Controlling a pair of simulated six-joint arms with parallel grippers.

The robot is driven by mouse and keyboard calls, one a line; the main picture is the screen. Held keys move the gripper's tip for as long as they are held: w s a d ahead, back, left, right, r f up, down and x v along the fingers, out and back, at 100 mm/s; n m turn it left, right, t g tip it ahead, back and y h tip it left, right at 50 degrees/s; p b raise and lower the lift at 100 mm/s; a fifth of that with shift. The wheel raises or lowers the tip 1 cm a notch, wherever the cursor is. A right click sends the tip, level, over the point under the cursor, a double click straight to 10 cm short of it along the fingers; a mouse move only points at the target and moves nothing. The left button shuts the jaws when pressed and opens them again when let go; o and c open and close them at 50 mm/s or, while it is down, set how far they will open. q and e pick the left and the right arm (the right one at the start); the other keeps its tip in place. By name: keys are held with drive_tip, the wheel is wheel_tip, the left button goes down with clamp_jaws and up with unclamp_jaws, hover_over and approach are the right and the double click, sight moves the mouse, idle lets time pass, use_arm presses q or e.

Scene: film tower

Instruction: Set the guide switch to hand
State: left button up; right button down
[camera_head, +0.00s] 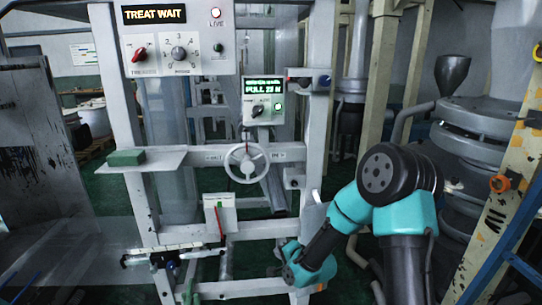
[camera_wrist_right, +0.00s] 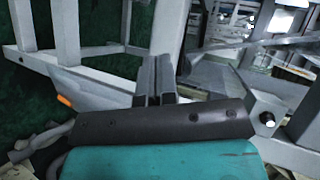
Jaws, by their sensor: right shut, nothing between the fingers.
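In the head view my right arm reaches low, well below the box, and the fingers cannot be made out. My left gripper is not seen.
A handwheel (camera_head: 246,163) is below the box. A panel (camera_head: 180,50) with a red knob and a dial is at upper left. A green block (camera_head: 127,157) lies on a shelf (camera_head: 165,162). Frame bars (camera_wrist_right: 60,75) surround the right gripper.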

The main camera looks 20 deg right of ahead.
sight(264, 107)
drive_tip(key=d+r+m+t+y, duration=0.1)
drive_tip(key=d+r+m+t, duration=0.1)
drive_tip(key=r, duration=1)
drive_tip(key=d+r+m+t+y, duration=0.1)
drive_tip(key=d+r+m+t, duration=0.1)
drive_tip(key=r, duration=1)
drive_tip(key=w+d+r+m+t+y, duration=0.1)
drive_tip(key=r+t, duration=0.5)
drive_tip(key=r, duration=0.7)
drive_tip(key=d+m+y, duration=0.1)
drive_tip(key=m, duration=0.1)
drive_tip(key=shift+d+m, duration=0.15)
drive_tip(key=shift+m, duration=0.25)
drive_tip(key=shift+w+r, duration=0.1)
drive_tip(key=shift+w, duration=0.1)
drive_tip(key=x, duration=0.9)
drive_tip(key=shift+w+r, duration=0.15)
drive_tip(key=shift+w, duration=0.1)
drive_tip(key=shift+w+a+r, duration=0.2)
drive_tip(key=shift+a+r, duration=0.4)
drive_tip(key=shift+w+a+r, duration=0.2)
drive_tip(key=shift+a+r, duration=0.35)
drive_tip(key=shift+a, duration=0.1)
drive_tip(key=shift+a+r, duration=0.3)
drive_tip(key=shift+r, duration=0.05)
drive_tip(key=shift+w, duration=0.1)
